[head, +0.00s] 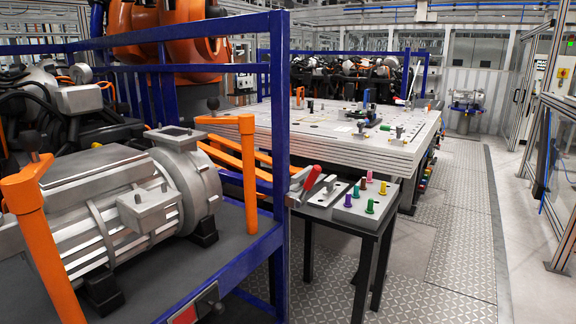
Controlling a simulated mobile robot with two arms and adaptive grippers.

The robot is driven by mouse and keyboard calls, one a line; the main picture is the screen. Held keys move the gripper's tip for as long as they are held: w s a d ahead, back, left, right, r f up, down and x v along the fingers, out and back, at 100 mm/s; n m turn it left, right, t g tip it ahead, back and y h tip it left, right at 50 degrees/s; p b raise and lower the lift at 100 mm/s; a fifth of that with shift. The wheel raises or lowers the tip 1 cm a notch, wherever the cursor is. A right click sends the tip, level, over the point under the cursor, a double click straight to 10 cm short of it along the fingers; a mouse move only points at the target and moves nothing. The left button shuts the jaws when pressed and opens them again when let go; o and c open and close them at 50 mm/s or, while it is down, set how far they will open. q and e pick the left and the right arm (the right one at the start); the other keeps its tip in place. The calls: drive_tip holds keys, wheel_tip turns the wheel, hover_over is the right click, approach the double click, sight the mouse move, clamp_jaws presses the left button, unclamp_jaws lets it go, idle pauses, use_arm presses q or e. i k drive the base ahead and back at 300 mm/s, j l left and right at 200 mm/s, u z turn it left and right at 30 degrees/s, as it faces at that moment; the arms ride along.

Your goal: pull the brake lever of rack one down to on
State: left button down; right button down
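A blue rack (280,110) stands close in front on the left and carries a large grey motor (120,200) between orange posts (248,160). On the rack's front lower rail a small grey part with a red face (186,314) shows at the bottom edge, partly cut off. I cannot tell whether it belongs to the brake lever, nor read any on or off marking. A red-handled lever (312,180) stands tilted up on a small side table, apart from the rack. Neither of my grippers is in view.
The small black-legged table (345,222) holds a grey block with coloured pegs (364,205). Behind it is a large layered work table (330,145). Clear metal-plate floor (465,215) runs along the right, beside a glazed metal frame (548,150).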

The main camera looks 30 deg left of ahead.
sight(316, 170)
drive_tip(key=i+u, duration=0.1)
drive_tip(key=i, duration=0.85)
